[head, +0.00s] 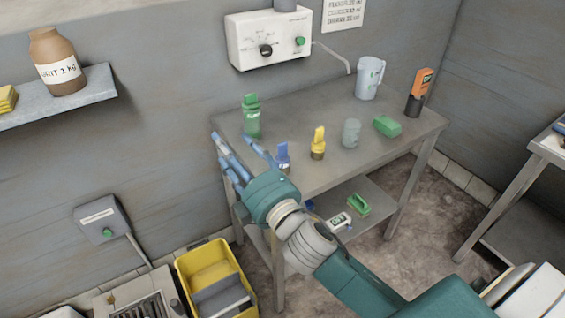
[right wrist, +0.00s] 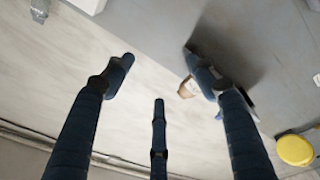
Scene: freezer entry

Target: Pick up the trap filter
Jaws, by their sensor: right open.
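I cannot tell for sure which thing is the trap filter. A grey, mesh-like cup shape (head: 351,133) stands upright on the steel table (head: 310,118), between a yellow-topped brush and a green block. My right gripper (head: 235,147) is at the table's left end in the head view, left of that cup and apart from it. Its blue fingers are spread and hold nothing. The right wrist view shows the open fingers (right wrist: 157,95) with empty space between them. My left gripper is not in view.
A green bottle (head: 251,117), blue brush (head: 283,157), yellow brush (head: 318,143), green block (head: 387,126), clear jug (head: 369,78) and orange-black device (head: 419,92) stand on the table. A yellow bucket (head: 208,262) is on the floor. A shelf (head: 70,97) is at left.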

